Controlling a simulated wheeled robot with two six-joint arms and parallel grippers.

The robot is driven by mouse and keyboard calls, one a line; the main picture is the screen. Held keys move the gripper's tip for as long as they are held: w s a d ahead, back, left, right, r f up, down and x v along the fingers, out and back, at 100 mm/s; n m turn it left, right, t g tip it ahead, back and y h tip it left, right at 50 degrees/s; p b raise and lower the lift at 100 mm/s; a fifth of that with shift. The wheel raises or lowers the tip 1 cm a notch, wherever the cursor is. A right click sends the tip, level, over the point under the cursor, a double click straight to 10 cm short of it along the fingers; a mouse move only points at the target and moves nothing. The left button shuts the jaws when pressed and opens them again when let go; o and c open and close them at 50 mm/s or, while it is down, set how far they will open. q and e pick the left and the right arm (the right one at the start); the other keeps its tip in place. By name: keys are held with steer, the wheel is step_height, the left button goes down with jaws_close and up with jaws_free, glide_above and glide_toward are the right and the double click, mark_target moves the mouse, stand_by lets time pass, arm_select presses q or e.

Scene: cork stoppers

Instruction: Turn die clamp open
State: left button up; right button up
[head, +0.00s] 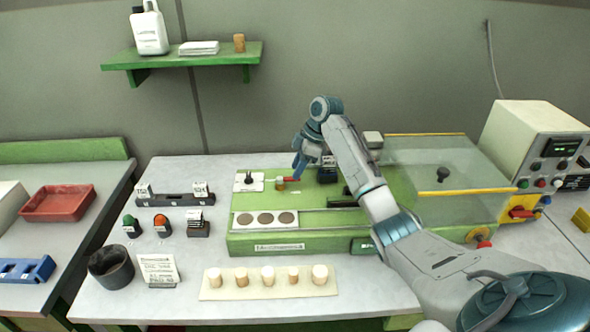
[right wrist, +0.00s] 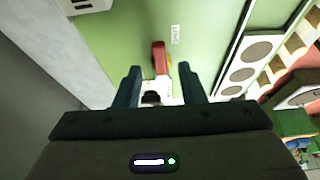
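The die clamp has a red lever (head: 288,179), which sits on the green machine bed just below my right gripper (head: 297,170) in the head view. In the right wrist view the red lever (right wrist: 160,56) points away from the gripper, with a dark part and a pale plate at its near end. My right gripper (right wrist: 159,75) is open, its two dark fingers one on each side of the lever's near end. I cannot tell whether they touch it. My left gripper is not in view.
The green machine (head: 330,241) carries a white strip (head: 240,229) with three brown discs. A clear guard (head: 425,157) with yellow edges stands to its right. A control box (head: 520,130) stands far right.

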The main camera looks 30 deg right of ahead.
mark_target(288, 180)
steer(key=shift+x, duration=1.2)
jaws_close()
